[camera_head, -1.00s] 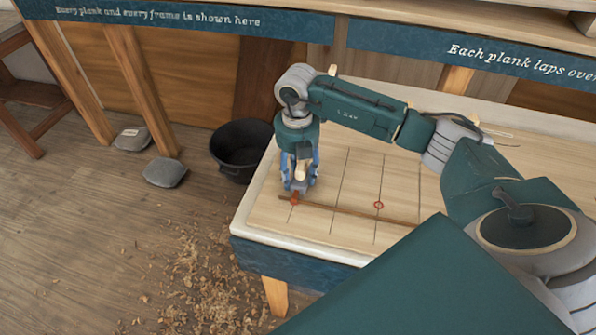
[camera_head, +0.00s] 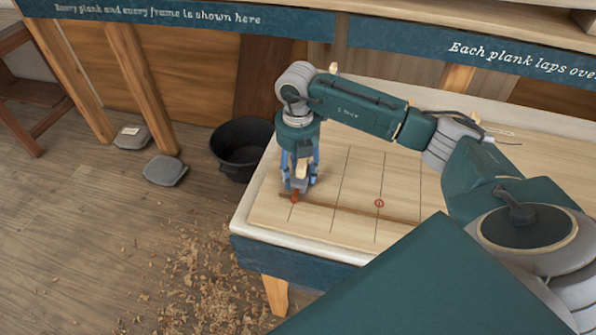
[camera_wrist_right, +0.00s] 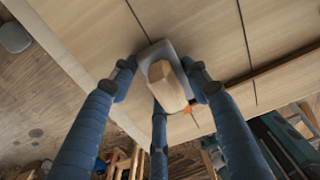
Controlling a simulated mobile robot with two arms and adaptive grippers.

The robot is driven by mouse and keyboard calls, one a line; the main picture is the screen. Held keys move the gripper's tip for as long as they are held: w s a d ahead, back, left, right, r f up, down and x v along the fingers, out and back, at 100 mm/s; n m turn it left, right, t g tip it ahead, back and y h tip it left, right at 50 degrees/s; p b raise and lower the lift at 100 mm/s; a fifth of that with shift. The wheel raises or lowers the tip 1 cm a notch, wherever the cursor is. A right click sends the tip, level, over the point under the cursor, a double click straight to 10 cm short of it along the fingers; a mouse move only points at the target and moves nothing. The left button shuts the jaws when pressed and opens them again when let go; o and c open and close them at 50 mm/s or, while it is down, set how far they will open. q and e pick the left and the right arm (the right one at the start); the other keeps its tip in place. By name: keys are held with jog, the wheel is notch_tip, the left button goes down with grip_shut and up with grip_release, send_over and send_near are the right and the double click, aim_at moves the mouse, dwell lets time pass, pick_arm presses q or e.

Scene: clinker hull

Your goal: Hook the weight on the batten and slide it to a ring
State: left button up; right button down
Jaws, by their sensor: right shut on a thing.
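My right gripper (camera_head: 299,182) points down over the left end of the batten (camera_head: 345,210), a thin brown strip lying on the pale board. In the right wrist view its blue fingers (camera_wrist_right: 162,85) are shut around the weight (camera_wrist_right: 180,49), a grey block with a pale wooden grip. The batten also shows in the wrist view (camera_wrist_right: 275,65). A red ring mark (camera_head: 379,203) lies beside the batten, right of the gripper. An orange-red piece (camera_head: 295,197) shows under the gripper; I cannot tell whether it hooks over the batten. My left gripper is out of view.
The board (camera_head: 330,170) has thin dark lines across it and sits on a blue-sided bench (camera_head: 300,262). A black bucket (camera_head: 241,147) stands on the floor to the left. Two grey weights (camera_head: 165,171) lie near the wooden posts. Shavings litter the floor (camera_head: 200,275).

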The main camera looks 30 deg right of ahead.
jog(key=shift+r, duration=0.1)
jog(key=c, duration=0.9)
grip_release()
jog(key=shift+o, duration=0.4)
jog(key=shift+s, duration=0.1)
jog(key=shift+r, duration=0.3)
notch_tip(320, 180, up, 11)
jog(key=shift+r, duration=0.2)
